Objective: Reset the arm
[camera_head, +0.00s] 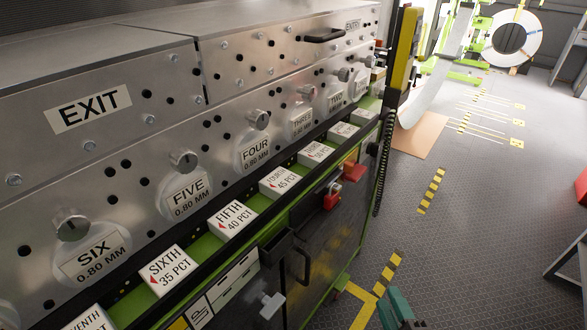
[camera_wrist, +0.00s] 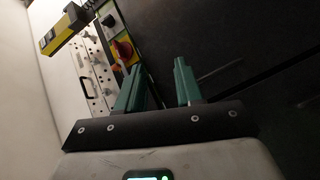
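My gripper (camera_wrist: 160,84) shows in the wrist view with its two green fingers apart and nothing between them. In the head view, its green finger tips (camera_head: 399,309) show at the bottom edge, right of the machine and over the grey floor. They appear apart from the machine. The rest of my arm is out of the head view.
A long metal machine (camera_head: 225,110) with knobs and labelled blocks fills the left. A red padlock (camera_head: 331,196) hangs on its front. A red-and-yellow switch (camera_wrist: 122,52) lies beyond the left finger in the wrist view. Grey floor (camera_head: 470,230) on the right is largely clear.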

